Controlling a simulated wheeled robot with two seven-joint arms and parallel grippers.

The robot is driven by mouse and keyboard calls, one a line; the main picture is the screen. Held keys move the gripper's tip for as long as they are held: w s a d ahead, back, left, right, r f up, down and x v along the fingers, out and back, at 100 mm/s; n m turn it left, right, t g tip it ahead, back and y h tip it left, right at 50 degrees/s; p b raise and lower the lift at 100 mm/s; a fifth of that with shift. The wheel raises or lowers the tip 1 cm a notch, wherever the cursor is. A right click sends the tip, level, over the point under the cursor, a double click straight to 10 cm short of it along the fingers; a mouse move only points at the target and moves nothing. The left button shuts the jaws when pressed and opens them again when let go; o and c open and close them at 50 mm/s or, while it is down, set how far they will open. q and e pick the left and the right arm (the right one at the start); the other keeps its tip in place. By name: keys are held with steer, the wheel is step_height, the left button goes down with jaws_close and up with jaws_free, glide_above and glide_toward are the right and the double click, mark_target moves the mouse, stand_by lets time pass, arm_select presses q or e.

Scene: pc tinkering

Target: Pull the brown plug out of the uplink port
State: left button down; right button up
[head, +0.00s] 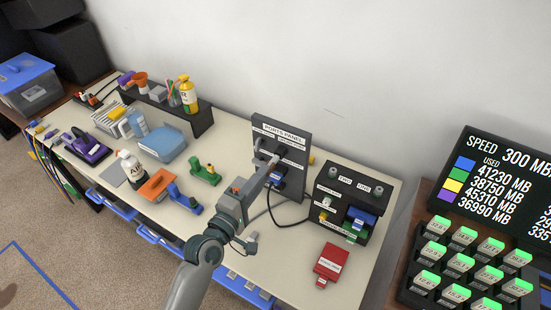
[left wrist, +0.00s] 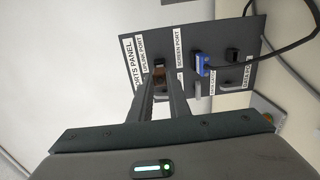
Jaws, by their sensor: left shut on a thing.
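The black ports panel (head: 296,150) stands upright at the back of the table; it also shows turned sideways in the left wrist view (left wrist: 222,38). My left gripper (head: 270,164) reaches its face. In the left wrist view my left gripper (left wrist: 160,80) has its fingertips closed around the small brown plug (left wrist: 158,71), beside the uplink port label (left wrist: 145,58). The fingers hide much of the plug and the port behind it, so I cannot tell how deep it sits. My right gripper is not in view.
A blue plug (left wrist: 203,66) with a black cable (left wrist: 272,57) sits in the panel near my fingers. A black box with ports (head: 326,198) stands just right of the panel. A red box (head: 330,262) lies in front. Green and blue tools lie left of my arm.

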arm_select(q)
steer(key=shift+p+v, duration=0.3)
steer(key=shift+v, duration=1.15)
steer(key=s+a+r+p, duration=0.3)
steer(key=s, duration=0.2)
steer(key=shift+a+p, duration=0.2)
steer(key=shift+p, duration=0.15)
